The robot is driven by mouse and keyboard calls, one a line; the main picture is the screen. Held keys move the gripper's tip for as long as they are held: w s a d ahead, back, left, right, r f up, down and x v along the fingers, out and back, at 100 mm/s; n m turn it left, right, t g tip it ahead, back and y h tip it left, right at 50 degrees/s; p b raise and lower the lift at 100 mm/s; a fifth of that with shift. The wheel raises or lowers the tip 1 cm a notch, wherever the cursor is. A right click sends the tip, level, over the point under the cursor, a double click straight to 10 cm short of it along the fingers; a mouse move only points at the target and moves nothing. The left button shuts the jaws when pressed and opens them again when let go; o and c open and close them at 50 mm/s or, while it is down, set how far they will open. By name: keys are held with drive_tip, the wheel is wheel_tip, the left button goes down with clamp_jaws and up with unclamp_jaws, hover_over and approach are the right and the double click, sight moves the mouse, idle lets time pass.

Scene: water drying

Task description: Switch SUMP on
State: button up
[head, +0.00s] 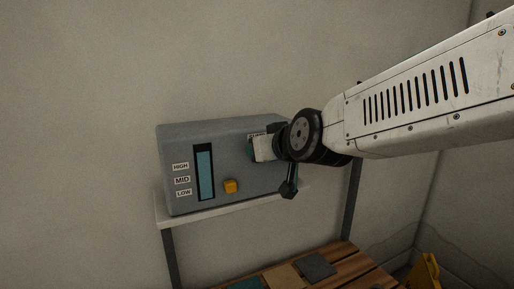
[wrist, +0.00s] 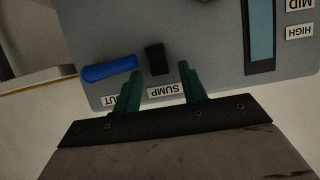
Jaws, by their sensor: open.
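The grey control box (head: 215,140) stands on a white shelf against the wall. In the wrist view, which shows the box upside down, a black switch (wrist: 155,58) sits beside the SUMP label (wrist: 167,90). My gripper (wrist: 160,69) is open, its two green fingers apart. The switch lies just beyond the fingertips, between them in the picture; I cannot tell whether either touches it. In the head view my gripper (head: 251,148) is at the box's upper right and hides the switch and most of the label there.
A blue handle (wrist: 108,69) lies close beside the left finger in the wrist view; its label is partly covered. The box also has a yellow knob (head: 231,186) and a blue gauge (head: 205,173). A slatted wooden table (head: 345,264) stands below the shelf (head: 190,214).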

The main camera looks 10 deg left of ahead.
drive_tip(key=shift+w+a+f, duration=0.1)
drive_tip(key=shift+w, duration=0.1)
clamp_jaws()
drive_tip(key=shift+s+f+t+y, duration=0.1)
drive_tip(key=shift+f+t+y, duration=0.1)
drive_tip(key=shift+t+y, duration=0.15)
unclamp_jaws()
drive_tip(key=v, duration=0.8)
